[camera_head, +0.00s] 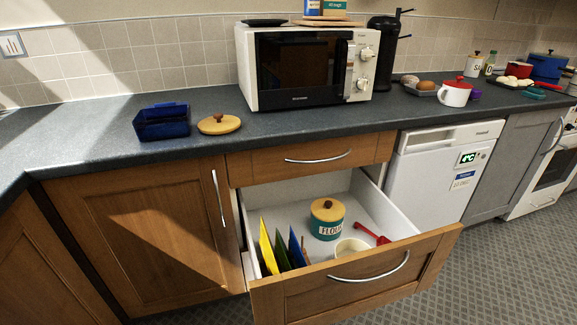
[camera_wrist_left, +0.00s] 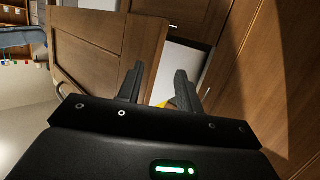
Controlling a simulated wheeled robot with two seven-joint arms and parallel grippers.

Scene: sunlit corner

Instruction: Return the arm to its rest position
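My left gripper (camera_wrist_left: 160,72) shows only in the left wrist view. Its two dark fingers stand apart with nothing held between them. Beyond the fingers are the wooden front (camera_wrist_left: 88,67) and part of the white inside of the open drawer, with a bit of yellow (camera_wrist_left: 162,104) partly hidden by the fingers. Neither arm shows in the head view, and my right gripper is not in view.
The lower drawer (camera_head: 300,288) stands pulled out, holding a flour canister (camera_head: 327,222), a red utensil (camera_head: 372,234) and upright coloured boards (camera_head: 268,248). On the counter are a blue container (camera_head: 162,122), a round wooden lid (camera_head: 219,124) and a microwave (camera_head: 305,68).

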